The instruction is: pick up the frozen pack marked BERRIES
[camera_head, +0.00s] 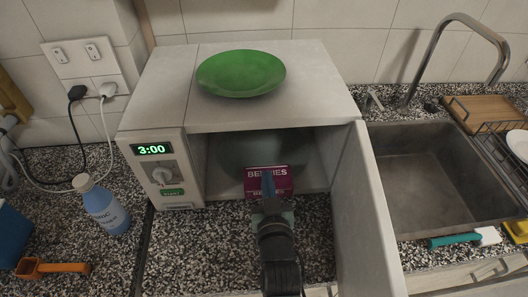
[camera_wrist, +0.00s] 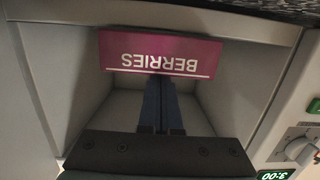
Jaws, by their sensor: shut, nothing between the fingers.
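The purple pack marked BERRIES (camera_head: 284,184) is in the open microwave (camera_head: 198,165), near its front opening. In the wrist view the pack (camera_wrist: 160,53) shows its lettering upside down. My gripper (camera_head: 267,176) reaches into the opening from the front, its fingers overlapping the pack's face in the head view. In the wrist view my gripper's fingers (camera_wrist: 160,80) are together, with nothing between them, and their tips are at the pack's lower edge. I cannot tell whether they touch it.
The microwave door (camera_head: 368,215) stands open on the right, close to my arm. A green plate (camera_head: 241,73) lies on top. A blue bottle (camera_head: 103,208) and an orange scoop (camera_head: 50,267) are on the left counter. A sink (camera_head: 425,180) is on the right.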

